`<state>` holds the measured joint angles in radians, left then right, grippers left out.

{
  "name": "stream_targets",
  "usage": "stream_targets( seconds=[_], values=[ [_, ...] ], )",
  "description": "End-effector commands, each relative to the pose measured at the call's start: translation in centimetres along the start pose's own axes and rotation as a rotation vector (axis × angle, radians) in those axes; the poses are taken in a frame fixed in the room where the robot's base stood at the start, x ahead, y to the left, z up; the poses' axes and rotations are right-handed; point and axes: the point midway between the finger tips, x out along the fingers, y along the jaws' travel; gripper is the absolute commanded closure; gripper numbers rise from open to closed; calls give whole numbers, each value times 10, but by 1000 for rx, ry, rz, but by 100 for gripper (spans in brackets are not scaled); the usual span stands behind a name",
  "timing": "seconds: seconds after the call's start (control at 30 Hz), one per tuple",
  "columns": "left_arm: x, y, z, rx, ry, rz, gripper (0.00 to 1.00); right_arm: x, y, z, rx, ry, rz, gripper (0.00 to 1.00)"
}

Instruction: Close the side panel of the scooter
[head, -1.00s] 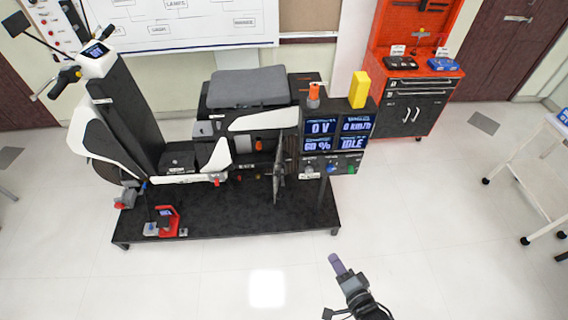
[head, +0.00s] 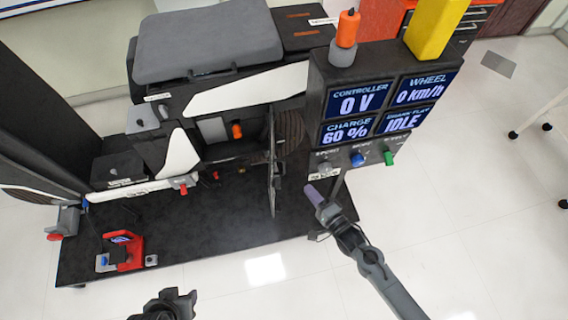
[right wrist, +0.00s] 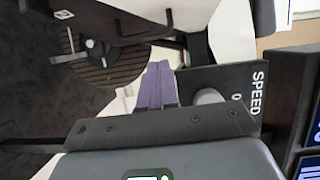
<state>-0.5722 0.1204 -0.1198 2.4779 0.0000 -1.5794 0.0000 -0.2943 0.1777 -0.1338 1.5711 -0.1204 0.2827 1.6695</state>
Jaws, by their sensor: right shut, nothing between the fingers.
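The scooter (head: 240,90) stands on a black platform, its grey seat on top and its side bay exposed. The side panel (head: 272,165) stands swung out from the bay, seen nearly edge-on as a thin dark upright sheet. My right gripper (head: 312,193) has purple fingertips pressed together with nothing between them. It is right of the panel in the head view, below the console's knobs, apparently apart from the panel. Its fingers also show in the right wrist view (right wrist: 156,85). My left gripper (head: 178,302) is at the bottom edge, dark, its jaw state unclear.
The display console (head: 370,105) with coloured knobs stands close above my right gripper. An orange-topped item (head: 347,28) and a yellow block (head: 437,25) sit on it. A red stand (head: 124,252) is on the platform (head: 190,245) at left. Floor in front is clear.

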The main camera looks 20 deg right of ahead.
Motion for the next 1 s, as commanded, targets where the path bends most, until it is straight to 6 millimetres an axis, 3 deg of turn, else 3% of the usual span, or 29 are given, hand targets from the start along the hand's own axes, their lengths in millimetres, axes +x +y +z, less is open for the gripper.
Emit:
stream_targets(
  seconds=[0.03, 0.23, 0.57, 1.0],
  values=[
    [25, 1, 9, 0, -1, 0, 57, 4, 24, -2, -4, -1, -5, 100],
    [54, 3, 22, 0, -11, 2, 57, 16, 42, -6, -14, -1, -29, 100],
    [67, 3, 26, 0, -7, 2, 57, 38, 44, -7, -18, -1, -42, 100],
    [89, 4, 32, 0, -4, 2, 57, 102, 42, -7, -18, 0, -40, 100]
  ],
)
